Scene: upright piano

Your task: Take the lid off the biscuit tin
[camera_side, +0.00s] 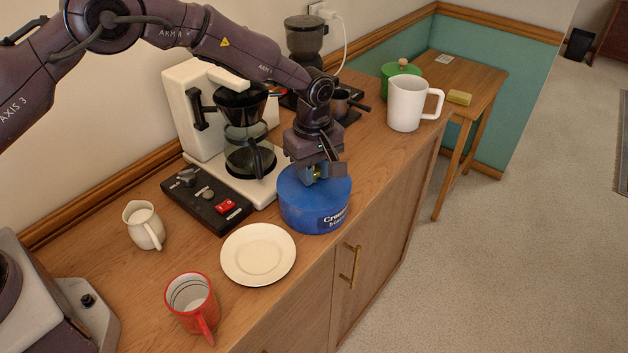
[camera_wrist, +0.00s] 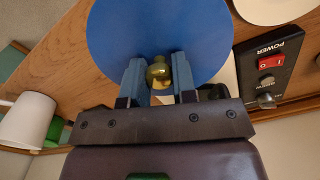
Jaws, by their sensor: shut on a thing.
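The blue biscuit tin (camera_side: 314,212) stands on the wooden sideboard near its front edge, with partly readable lettering on its side. Its round blue lid (camera_wrist: 150,30) fills the top of the wrist view and has a brass knob (camera_wrist: 158,72). In the side view the lid (camera_side: 290,187) sits on top of the tin, with no gap visible. My gripper (camera_side: 318,177) is directly above the lid, pointing down. In the wrist view my gripper (camera_wrist: 159,80) has a finger on each side of the knob and is shut on it.
A cream coffee maker (camera_side: 192,110) with a glass jug stands close behind the tin. A black switch panel (camera_side: 207,199) and a white plate (camera_side: 258,254) lie to the left. A red mug (camera_side: 192,304), small cream jug (camera_side: 144,226) and white pitcher (camera_side: 405,103) stand farther off.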

